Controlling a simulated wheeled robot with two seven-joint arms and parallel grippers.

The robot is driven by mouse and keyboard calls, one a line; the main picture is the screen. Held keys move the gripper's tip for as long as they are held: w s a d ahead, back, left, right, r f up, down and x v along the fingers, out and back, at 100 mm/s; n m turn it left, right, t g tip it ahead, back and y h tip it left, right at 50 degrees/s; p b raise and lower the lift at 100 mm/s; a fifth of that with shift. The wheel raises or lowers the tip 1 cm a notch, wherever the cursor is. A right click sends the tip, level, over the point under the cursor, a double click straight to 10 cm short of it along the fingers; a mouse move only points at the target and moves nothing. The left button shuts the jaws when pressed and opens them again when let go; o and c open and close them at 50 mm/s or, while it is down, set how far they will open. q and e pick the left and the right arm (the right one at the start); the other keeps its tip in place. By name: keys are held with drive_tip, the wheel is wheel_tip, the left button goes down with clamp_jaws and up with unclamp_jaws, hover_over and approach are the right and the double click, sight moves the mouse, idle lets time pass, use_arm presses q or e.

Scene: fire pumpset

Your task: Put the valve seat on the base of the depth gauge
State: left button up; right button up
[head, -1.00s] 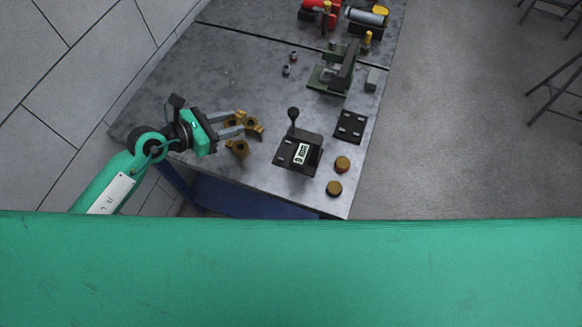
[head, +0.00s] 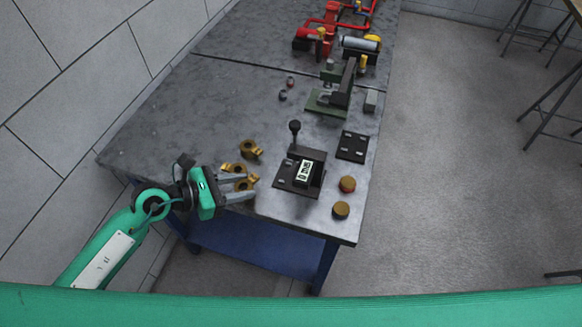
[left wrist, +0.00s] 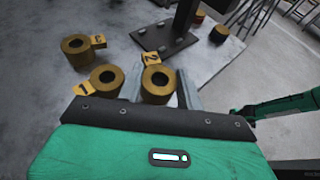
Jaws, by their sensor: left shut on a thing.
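Three brass valve seats with yellow numbered tags show at the table's near left. My left gripper (head: 252,189) is shut on the seat tagged 2 (left wrist: 157,84), its fingers on either side of the ring. In the head view this held seat (head: 245,184) is partly hidden by the fingers; its height above the table is hard to tell. The seat tagged 1 (left wrist: 107,79) is close beside it, and the seat tagged 3 (left wrist: 78,50) is farther off. The depth gauge (head: 301,172), with a dark base, display and knobbed post, stands right of the gripper. My right gripper is not in view.
Two brass-topped round pieces (head: 347,184) (head: 341,210) and a black plate (head: 352,146) lie right of the gauge. A green-based press (head: 332,97) and red pump parts (head: 318,42) are farther back. Bare tabletop (head: 190,120) lies at left.

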use_arm(q)
drive_tip(key=p, duration=0.2)
hover_over(290, 178)
drive_tip(key=s+a, duration=0.2)
drive_tip(key=a, duration=0.1)
drive_tip(key=shift+w+a, duration=0.1)
drive_tip(key=shift+w, duration=0.1)
drive_tip(key=shift+w+d+r+p, duration=0.15)
drive_tip(key=shift+d+p, duration=0.15)
drive_tip(key=shift+d, duration=0.05)
drive_tip(key=p+x, duration=0.1)
drive_tip(key=x, duration=0.2)
drive_tip(key=shift+w+d+r, duration=0.1)
drive_tip(key=shift+d+r, duration=0.05)
drive_tip(key=shift+f, duration=0.4)
drive_tip(key=shift+f, duration=0.15)
drive_tip(key=o, duration=1)
